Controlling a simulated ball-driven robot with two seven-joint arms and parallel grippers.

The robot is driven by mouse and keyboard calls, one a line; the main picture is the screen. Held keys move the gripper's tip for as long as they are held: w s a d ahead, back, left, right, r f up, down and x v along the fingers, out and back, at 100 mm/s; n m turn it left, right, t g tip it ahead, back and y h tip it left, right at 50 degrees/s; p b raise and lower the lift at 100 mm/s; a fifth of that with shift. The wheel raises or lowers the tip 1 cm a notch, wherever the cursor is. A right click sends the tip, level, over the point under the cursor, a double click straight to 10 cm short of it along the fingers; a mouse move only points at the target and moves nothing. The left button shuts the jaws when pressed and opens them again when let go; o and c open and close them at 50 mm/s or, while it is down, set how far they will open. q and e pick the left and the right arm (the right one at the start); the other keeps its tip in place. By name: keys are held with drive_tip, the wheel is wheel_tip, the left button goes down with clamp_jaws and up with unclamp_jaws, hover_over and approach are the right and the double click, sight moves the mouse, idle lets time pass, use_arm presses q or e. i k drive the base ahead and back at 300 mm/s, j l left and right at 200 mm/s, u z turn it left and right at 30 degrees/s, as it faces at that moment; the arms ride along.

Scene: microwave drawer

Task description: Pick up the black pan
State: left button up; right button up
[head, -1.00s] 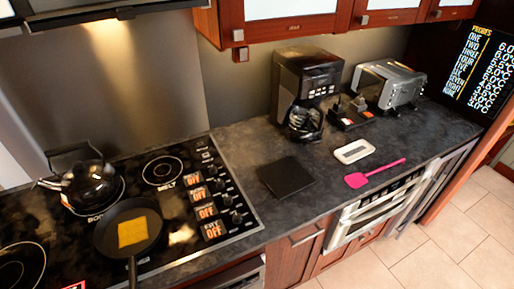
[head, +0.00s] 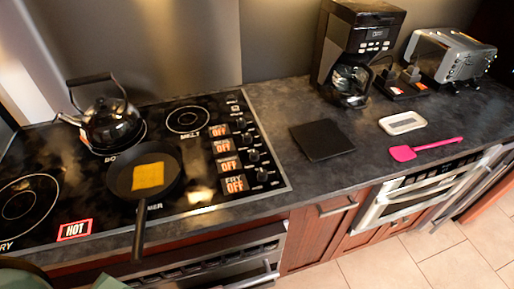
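The black pan (head: 168,182) sits on the front burner of the black stovetop, with its handle (head: 139,232) pointing toward me past the stove's front edge. A flat orange-yellow slice (head: 148,179) lies in the pan. No gripper can be made out in the head view. A blurred greenish shape at the bottom left corner may be part of me.
A black kettle (head: 112,124) stands on the burner behind the pan. A lit HOT sign (head: 74,230) is left of the handle.

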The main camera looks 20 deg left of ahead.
sight(142, 175)
drive_tip(key=u, duration=1.3)
